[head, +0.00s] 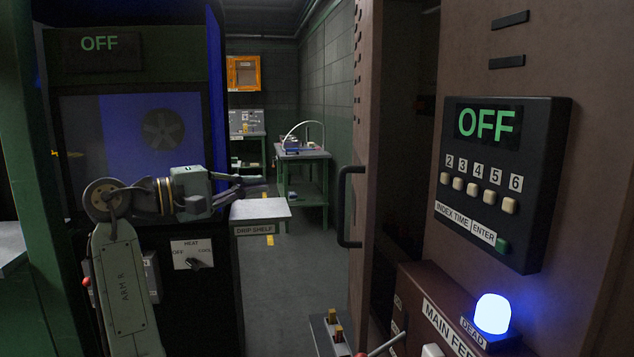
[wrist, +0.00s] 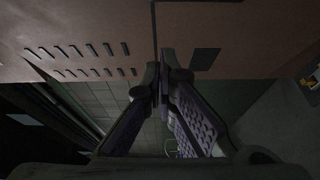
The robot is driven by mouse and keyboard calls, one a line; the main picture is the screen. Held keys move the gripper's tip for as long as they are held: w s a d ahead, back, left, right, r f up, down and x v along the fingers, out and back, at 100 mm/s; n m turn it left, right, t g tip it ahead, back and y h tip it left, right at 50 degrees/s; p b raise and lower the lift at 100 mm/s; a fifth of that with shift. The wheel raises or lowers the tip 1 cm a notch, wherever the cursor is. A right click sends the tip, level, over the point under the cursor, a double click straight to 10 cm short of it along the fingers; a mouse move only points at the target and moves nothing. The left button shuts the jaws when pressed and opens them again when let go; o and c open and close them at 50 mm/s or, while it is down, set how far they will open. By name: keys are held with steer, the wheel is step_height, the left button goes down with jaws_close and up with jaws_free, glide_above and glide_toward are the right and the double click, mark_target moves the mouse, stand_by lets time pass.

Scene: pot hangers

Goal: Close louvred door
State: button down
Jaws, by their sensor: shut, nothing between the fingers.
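The louvred door (head: 366,110) is brown and stands ajar, seen nearly edge-on in the head view, with small slots along its left side. A dark opening shows between it and the brown cabinet on the right. Its black bar handle (head: 345,207) sticks out to the left. My gripper (head: 264,184) is shut and empty, pointing right, left of the handle and apart from it in the picture. In the wrist view, my shut fingers (wrist: 161,88) point toward a brown panel (wrist: 105,20) with rows of dark slots; whether they touch it I cannot tell.
The brown cabinet carries a black control panel (head: 503,177) reading OFF and a glowing blue-white lamp (head: 492,313). Levers (head: 333,325) stand low in front. A drip shelf (head: 262,211) lies beneath my gripper. Open floor (head: 295,270) runs between shelf and door.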

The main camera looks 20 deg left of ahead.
steer(key=w+d+p, duration=0.3)
steer(key=w+d, duration=0.5)
steer(key=d, duration=0.2)
steer(key=shift+w+p, duration=0.2)
steer(key=shift+p, duration=0.2)
steer(key=shift+d+f, duration=0.1)
steer(key=shift+d, duration=0.05)
steer(key=w+d+n+t+y+b, duration=0.1)
steer(key=w+d, duration=0.1)
steer(key=d, duration=0.9)
steer(key=shift+w+d+y, duration=0.15)
steer(key=shift+w+y, duration=0.15)
steer(key=shift+w, duration=0.05)
steer(key=shift+d, duration=0.1)
